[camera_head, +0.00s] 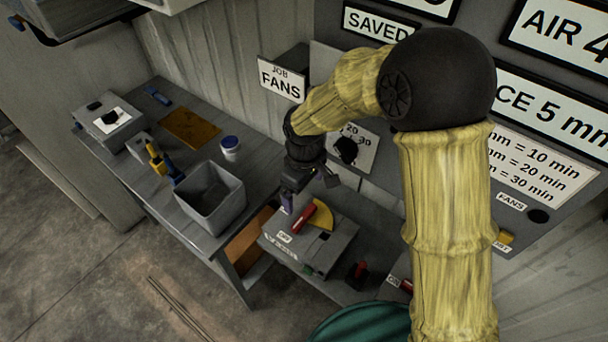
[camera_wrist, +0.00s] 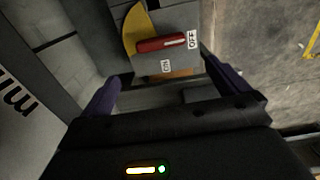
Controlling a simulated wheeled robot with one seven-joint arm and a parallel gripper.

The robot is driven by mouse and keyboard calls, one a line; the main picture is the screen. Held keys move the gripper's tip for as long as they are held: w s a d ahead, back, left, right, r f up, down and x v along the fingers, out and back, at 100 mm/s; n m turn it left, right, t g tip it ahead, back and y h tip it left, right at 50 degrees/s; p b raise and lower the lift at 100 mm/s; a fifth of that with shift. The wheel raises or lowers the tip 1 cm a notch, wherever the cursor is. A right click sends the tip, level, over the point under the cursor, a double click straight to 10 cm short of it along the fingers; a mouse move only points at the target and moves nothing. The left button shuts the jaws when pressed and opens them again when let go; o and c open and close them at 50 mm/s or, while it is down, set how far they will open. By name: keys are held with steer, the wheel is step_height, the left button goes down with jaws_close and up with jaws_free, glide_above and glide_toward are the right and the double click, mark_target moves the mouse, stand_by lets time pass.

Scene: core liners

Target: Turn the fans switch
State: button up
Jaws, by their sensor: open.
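A grey box (camera_head: 335,246) with a red lever (camera_head: 305,216) on a yellow sector (camera_head: 322,216) stands below my gripper in the head view. A small label on the box front is too small to read. My gripper (camera_head: 303,196) is open and empty just above the box; its purple fingers (camera_wrist: 159,67) are spread, with the lever ahead of them. A FANS label (camera_head: 511,201) is beside a dark round fitting (camera_head: 538,215) on the wall panel.
A JOB FANS sign (camera_head: 282,79) hangs on the wall behind my gripper. A workbench on the left carries a grey bin (camera_head: 210,197), a white tub (camera_head: 230,148) and tools. Another red-and-black lever (camera_head: 357,272) is right of the box. A green drum (camera_head: 360,325) stands in front.

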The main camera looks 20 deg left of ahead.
step_height(320, 180, up, 5)
steer(key=shift+r, duration=0.1)
steer(key=shift+w, duration=0.15)
stand_by(0.6)
